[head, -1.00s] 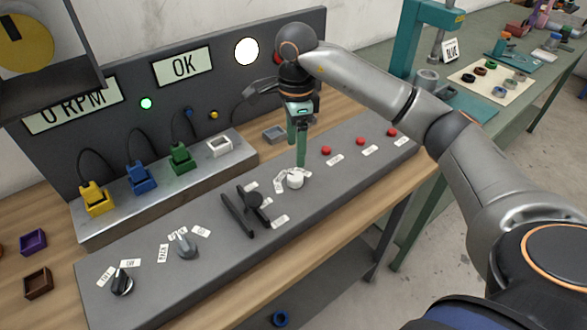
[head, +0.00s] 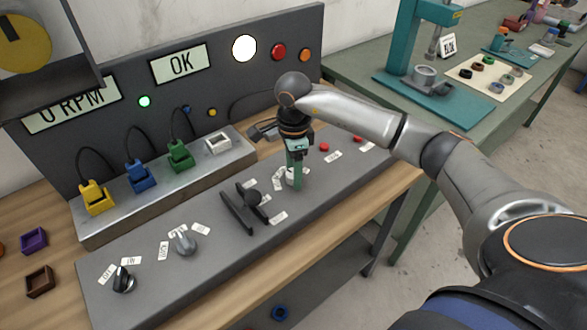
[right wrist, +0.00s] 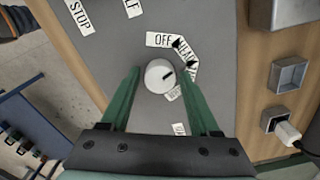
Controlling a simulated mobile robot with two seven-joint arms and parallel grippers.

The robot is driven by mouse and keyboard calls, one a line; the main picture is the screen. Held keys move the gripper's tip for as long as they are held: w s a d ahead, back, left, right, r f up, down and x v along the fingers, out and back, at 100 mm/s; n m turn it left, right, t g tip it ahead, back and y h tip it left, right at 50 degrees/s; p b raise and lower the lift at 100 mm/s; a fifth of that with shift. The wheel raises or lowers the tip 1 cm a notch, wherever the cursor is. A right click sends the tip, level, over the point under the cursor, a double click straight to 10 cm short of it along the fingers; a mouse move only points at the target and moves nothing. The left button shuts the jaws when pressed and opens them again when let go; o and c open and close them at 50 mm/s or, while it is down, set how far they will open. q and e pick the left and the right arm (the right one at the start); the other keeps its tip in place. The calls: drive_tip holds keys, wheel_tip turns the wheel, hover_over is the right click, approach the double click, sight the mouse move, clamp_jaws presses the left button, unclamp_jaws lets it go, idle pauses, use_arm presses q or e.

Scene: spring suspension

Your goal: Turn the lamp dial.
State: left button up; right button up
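The lamp dial (head: 290,174) is a small white round knob on the grey sloping panel, partly hidden by my right gripper in the head view. In the right wrist view the dial (right wrist: 157,74) has a dark pointer mark aimed to the upper right. Labels curve around it; one reads OFF (right wrist: 163,40) and one beside it seems to read HEAD. My right gripper (head: 296,181) is down at the dial. In the wrist view its green fingers (right wrist: 160,80) are apart, one on each side of the dial, with visible gaps. My left gripper is not in view.
A grey knob (head: 184,241) and a black knob (head: 122,280) are farther left. A red button (head: 324,147) sits to the right. A white lamp (head: 244,48) glows on the back board.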

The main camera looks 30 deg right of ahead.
clamp_jaws()
idle(0.5)
drive_tip(key=m, duration=0.4)
drive_tip(key=shift+m+b, duration=0.3)
drive_tip(key=m, duration=0.4)
idle(0.3)
drive_tip(key=shift+o, duration=1.4)
unclamp_jaws()
